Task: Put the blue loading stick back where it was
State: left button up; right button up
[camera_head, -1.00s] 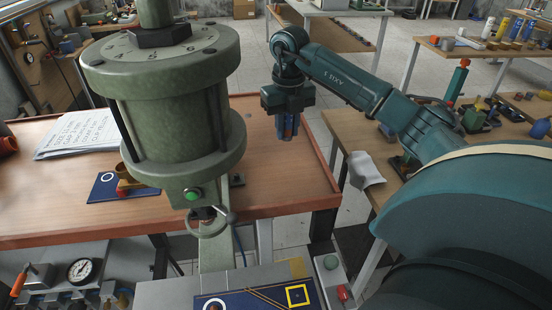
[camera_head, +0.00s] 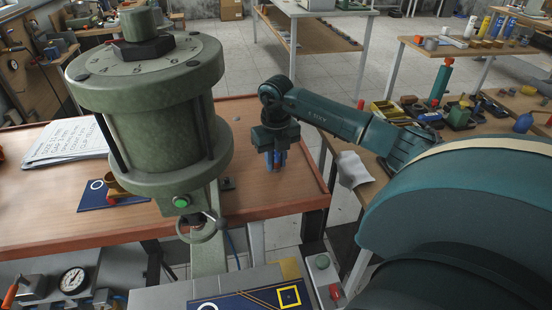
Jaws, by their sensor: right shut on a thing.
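My right gripper (camera_head: 276,164) points down over the right part of the wooden bench (camera_head: 258,112). It is shut on a slim blue thing, seemingly the blue loading stick (camera_head: 277,157). Only a little of the stick shows between the fingers, and its lower end is hard to make out. I cannot tell whether its tip touches the bench. A blue mat with a white ring (camera_head: 97,197) lies on the bench left of the press. My left gripper is not in view.
A large green press (camera_head: 150,130) with a green button stands just left of my right gripper. A blue board with a yellow square (camera_head: 262,297) lies at the front. Papers (camera_head: 70,140) lie at the left. The bench around my gripper is mostly clear.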

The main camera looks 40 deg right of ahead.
jog(key=o, duration=0.9)
jog(key=shift+f, duration=0.1)
notch_tip(320, 180, up, 12)
jog(key=shift+r+b, duration=0.2)
jog(key=shift+b, duration=0.35)
